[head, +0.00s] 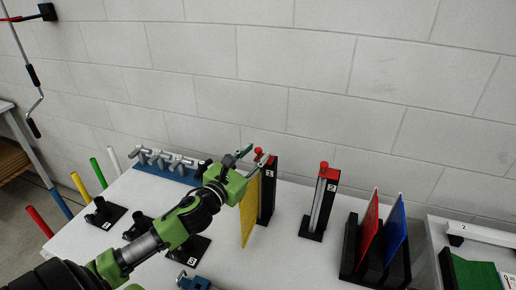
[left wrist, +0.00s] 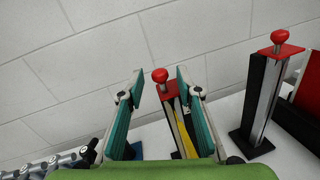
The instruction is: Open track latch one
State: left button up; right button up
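Track latch one (head: 268,190) is a black upright post with a red cap, a red knob (head: 258,151) and a "1" label, on the white table. A yellow panel (head: 250,210) stands at its left side. My left gripper (head: 254,157) is at the top of this post with its fingers apart. In the left wrist view the knob (left wrist: 160,75) shows between the two open teal fingers (left wrist: 160,83); I cannot tell whether either finger touches it. The fingers hide part of the post. My right gripper is in neither view.
A second red-knobbed post, labelled 2 (head: 322,200), stands to the right, also in the left wrist view (left wrist: 262,100). Further right, a black rack (head: 350,255) holds red and blue panels. A blue-based row of metal clamps (head: 165,168) is at the back left. Wall behind.

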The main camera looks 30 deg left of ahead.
pick_arm(q)
jog(key=shift+w, duration=1.05)
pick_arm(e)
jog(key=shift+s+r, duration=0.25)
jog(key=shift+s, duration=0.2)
pick_arm(q)
grip_shut()
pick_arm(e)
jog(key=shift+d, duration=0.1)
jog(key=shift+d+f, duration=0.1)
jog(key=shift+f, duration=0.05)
